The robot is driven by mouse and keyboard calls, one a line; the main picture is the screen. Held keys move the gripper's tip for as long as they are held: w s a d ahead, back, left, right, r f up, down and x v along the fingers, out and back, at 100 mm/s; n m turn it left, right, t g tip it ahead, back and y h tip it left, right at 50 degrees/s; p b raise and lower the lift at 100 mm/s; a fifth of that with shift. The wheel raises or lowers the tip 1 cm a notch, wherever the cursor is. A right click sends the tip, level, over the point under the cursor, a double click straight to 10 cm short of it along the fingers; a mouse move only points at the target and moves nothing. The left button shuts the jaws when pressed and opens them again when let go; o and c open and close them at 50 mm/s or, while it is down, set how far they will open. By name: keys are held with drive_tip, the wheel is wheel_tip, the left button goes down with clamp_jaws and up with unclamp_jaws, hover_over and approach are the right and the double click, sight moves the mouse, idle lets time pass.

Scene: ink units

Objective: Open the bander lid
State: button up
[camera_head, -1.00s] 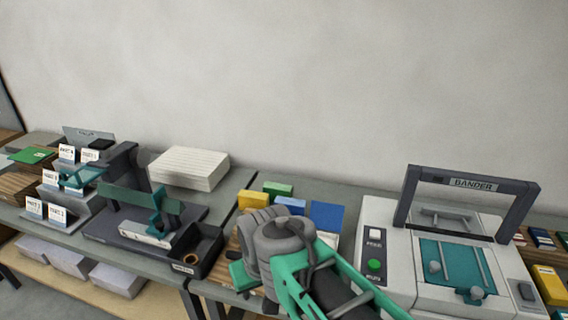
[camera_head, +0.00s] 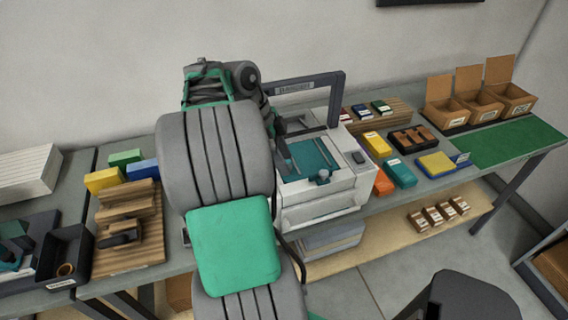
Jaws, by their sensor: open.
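The bander (camera_head: 335,190) is a pale grey machine on the bench at centre. A dark arch (camera_head: 338,105) with a label stands upright over its back. Its top holds a teal panel (camera_head: 313,158) with thin bars and a small knob (camera_head: 323,177) near the front edge. I cannot tell which part is the lid or whether it is raised. My gripper (camera_head: 285,152) is at the left side of the bander's top, open, mostly hidden behind my own arm. I cannot tell whether it touches the machine. My arm also hides the bander's left side.
Left of my arm stand a wooden rack (camera_head: 130,215), coloured blocks (camera_head: 124,158) and a dark tray (camera_head: 65,250). Right of the bander lie coloured packs (camera_head: 400,172), open cardboard boxes (camera_head: 478,100) and a green mat (camera_head: 515,142). A dark stool-like object (camera_head: 465,298) is at lower right.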

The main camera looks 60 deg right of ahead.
drive_tip(key=shift+s+f, duration=0.15)
drive_tip(key=shift+f, duration=0.3)
clamp_jaws()
idle(1.1)
